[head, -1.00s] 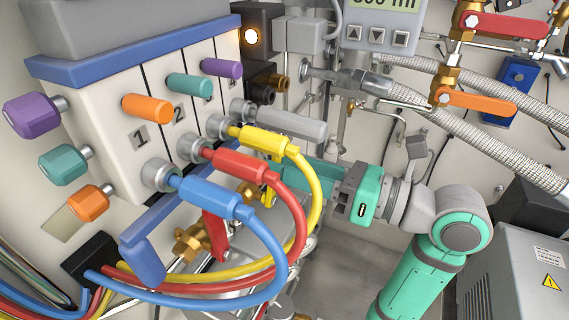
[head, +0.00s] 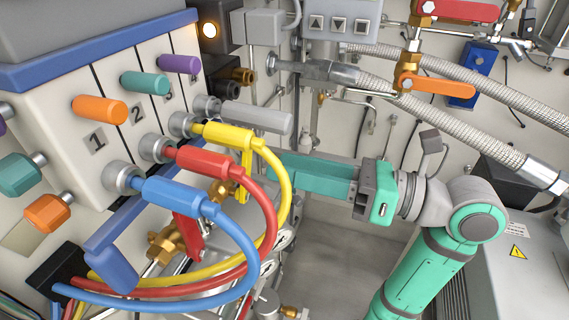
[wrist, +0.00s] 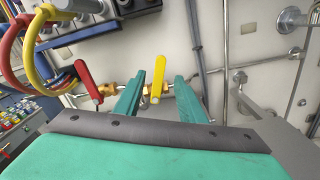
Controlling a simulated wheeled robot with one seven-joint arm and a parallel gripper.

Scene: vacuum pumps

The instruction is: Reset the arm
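My gripper (head: 290,168) has teal fingers and points left in the head view, with its tips partly behind the yellow hose. In the wrist view, its two fingers (wrist: 159,80) stand apart. A yellow valve handle (wrist: 158,80) shows in the gap beyond them, and neither finger appears to touch it. Nothing is held. A red valve handle (wrist: 88,81) is left of the fingers. In the head view, my arm extends from the lower right, to the right of the hose panel.
Blue (head: 180,197), red (head: 207,163) and yellow (head: 228,135) hose plugs sit in the panel (head: 110,135), their hoses looping close to my gripper. A grey cylinder (head: 258,117) juts out above it. Braided hoses (head: 455,122) run above my arm. The grey floor below looks clear.

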